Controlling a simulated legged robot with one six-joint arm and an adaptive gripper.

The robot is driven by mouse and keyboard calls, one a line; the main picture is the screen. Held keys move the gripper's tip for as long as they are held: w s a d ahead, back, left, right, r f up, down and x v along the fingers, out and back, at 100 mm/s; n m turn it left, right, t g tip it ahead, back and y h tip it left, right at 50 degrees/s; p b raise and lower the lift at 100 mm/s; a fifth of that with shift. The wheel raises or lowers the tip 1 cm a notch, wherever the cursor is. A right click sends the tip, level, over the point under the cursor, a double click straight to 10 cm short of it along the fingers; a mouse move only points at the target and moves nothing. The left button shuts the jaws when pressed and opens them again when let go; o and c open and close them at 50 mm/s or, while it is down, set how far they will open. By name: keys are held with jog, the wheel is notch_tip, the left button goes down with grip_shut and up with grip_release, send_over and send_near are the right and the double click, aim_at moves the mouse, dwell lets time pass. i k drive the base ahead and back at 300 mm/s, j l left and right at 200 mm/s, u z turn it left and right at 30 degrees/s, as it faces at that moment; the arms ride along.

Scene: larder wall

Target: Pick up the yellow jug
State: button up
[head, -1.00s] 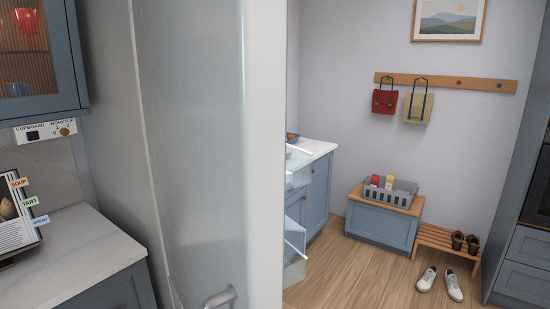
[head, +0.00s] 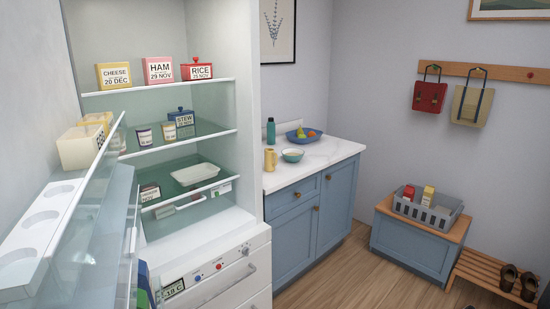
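The yellow jug (head: 270,160) stands upright on the white worktop (head: 312,166), near its left edge beside the fridge. It is small in the head view. A pale bowl (head: 292,155) stands just to its right, and a teal bottle (head: 271,132) stands behind it. My gripper is not in view.
The open fridge (head: 190,212) fills the left, with boxes and a dish on its shelves. Its door (head: 75,215) stands open at the near left. A blue fruit dish (head: 304,134) sits further back on the worktop. The wooden floor (head: 352,272) before the blue cabinet is clear.

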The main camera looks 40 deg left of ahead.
aim_at(270, 164)
jog(key=i+u, duration=0.2)
jog(key=u, duration=0.2)
jog(key=i+u, duration=0.25)
jog(key=u, duration=0.15)
jog(key=i+l+u, duration=0.1)
jog(key=u, duration=0.3)
jog(key=i+l+u, duration=0.25)
jog(key=u, duration=0.15)
jog(key=i+l, duration=0.3)
jog(key=i, duration=0.25)
jog(key=i+l, duration=0.25)
jog(key=i, duration=0.3)
jog(key=i+l+u, duration=0.1)
jog(key=i+l, duration=0.2)
jog(key=i, duration=0.3)
jog(key=i+l, duration=0.35)
jog(key=i, duration=0.2)
jog(key=i+l, duration=0.3)
jog(key=i, duration=0.25)
